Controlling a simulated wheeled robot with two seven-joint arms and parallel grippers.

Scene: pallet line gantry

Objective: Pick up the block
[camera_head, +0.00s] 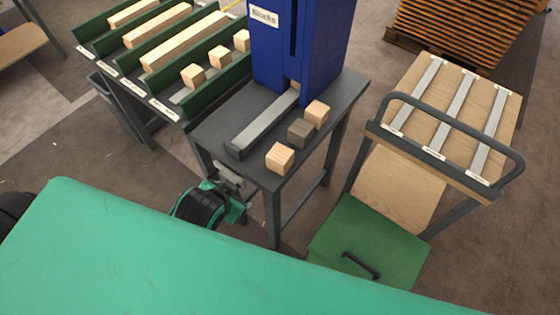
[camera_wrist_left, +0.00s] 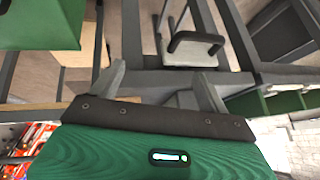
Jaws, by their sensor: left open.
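Two light wooden blocks, one nearer (camera_head: 281,158) and one farther (camera_head: 316,114), sit on the dark grey table (camera_head: 215,136) in the head view. A dark grey block (camera_head: 300,133) sits between them. My left gripper (camera_head: 229,175) is at the table's near left edge, short of the blocks and apart from them. Its spread fingers also show in the wrist view (camera_wrist_left: 160,75), open with nothing held between them. No block can be made out in the wrist view. My right gripper is not in view.
A blue dispenser (camera_head: 325,45) labelled Blocks stands on the table with a grey chute (camera_head: 264,123). Green-walled lanes (camera_head: 222,89) at left hold wooden pieces. A cart (camera_head: 400,185) stands right. A green lidded box (camera_head: 350,235) is at the front right.

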